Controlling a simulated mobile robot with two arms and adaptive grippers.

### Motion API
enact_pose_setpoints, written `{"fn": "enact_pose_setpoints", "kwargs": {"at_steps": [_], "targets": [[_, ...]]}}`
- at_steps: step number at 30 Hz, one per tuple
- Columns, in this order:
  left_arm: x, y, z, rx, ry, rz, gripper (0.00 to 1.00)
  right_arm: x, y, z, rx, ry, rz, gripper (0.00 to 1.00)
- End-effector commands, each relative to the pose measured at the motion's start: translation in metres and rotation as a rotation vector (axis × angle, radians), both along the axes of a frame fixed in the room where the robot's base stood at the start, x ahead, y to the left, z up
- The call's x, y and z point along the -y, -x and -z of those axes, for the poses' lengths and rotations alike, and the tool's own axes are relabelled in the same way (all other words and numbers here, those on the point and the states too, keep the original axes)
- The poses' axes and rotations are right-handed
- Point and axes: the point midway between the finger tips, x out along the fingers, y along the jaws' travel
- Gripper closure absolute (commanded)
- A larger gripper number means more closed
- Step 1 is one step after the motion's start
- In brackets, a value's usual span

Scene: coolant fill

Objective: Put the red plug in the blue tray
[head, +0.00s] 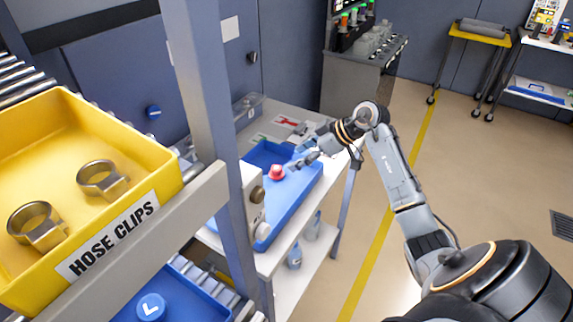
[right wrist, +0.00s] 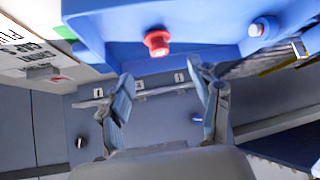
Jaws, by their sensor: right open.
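The red plug (head: 276,172) is a small red knob-like piece. In the head view it lies within the outline of the blue tray (head: 302,187), toward its far end. It also shows in the right wrist view (right wrist: 157,42), against the blue surface of the tray (right wrist: 205,22). My right gripper (head: 298,161) is close to the plug, just right of it in the head view. Its two fingers (right wrist: 166,84) are spread and nothing shows between them; the plug is apart from them. My left gripper is not in view.
A yellow bin (head: 148,150) labelled HOSE CLIPS sits on the rack at left. A rack post (head: 205,85) stands between it and the tray's table. A panel with a brown knob (head: 257,194) hides the tray's near left part. Open floor (head: 470,190) lies right.

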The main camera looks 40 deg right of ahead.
Motion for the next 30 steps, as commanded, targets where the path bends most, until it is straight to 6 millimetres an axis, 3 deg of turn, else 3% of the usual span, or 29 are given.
{"fn": "enact_pose_setpoints", "kwargs": {"at_steps": [9, 30], "targets": [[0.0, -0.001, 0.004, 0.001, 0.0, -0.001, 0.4, 0.011, 0.015, -0.018, 0.0, -0.001, 0.001, 0.37], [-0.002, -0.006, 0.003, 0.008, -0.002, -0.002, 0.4, 0.011, 0.015, -0.018, 0.0, -0.001, 0.001, 0.37]]}}
